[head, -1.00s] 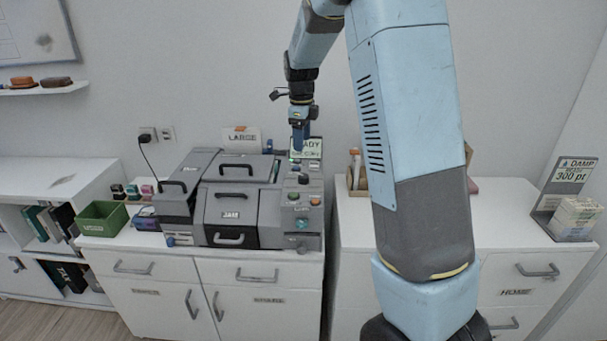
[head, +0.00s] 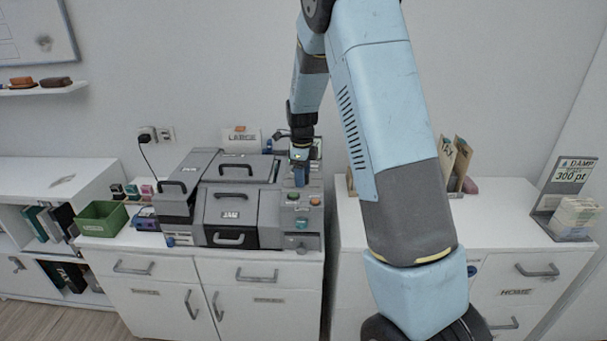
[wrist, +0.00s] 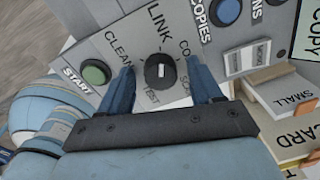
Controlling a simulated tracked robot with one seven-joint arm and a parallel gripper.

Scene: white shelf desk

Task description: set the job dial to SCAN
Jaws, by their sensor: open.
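The job dial (wrist: 159,72) is a black round knob with a white mark, on the grey panel in the wrist view. The mark runs roughly up and down in the picture; I cannot tell which label it points to. Around it I read LINK at the top, CLEAN at left and TEST below; a label starting "SC" at lower right is partly covered by a finger. My gripper (wrist: 162,72) is open, its blue fingers on either side of the knob; contact is unclear. In the head view my gripper (head: 300,177) is over the machine's right-hand panel and hides the dial.
A green START button (wrist: 96,73) lies left of the dial, and a blue COPIES button (wrist: 226,12) is above right. The grey machine (head: 266,234) stands on a white cabinet. A green bin (head: 102,222) is at its left. Boxes marked SMALL (wrist: 285,97) show right of the panel.

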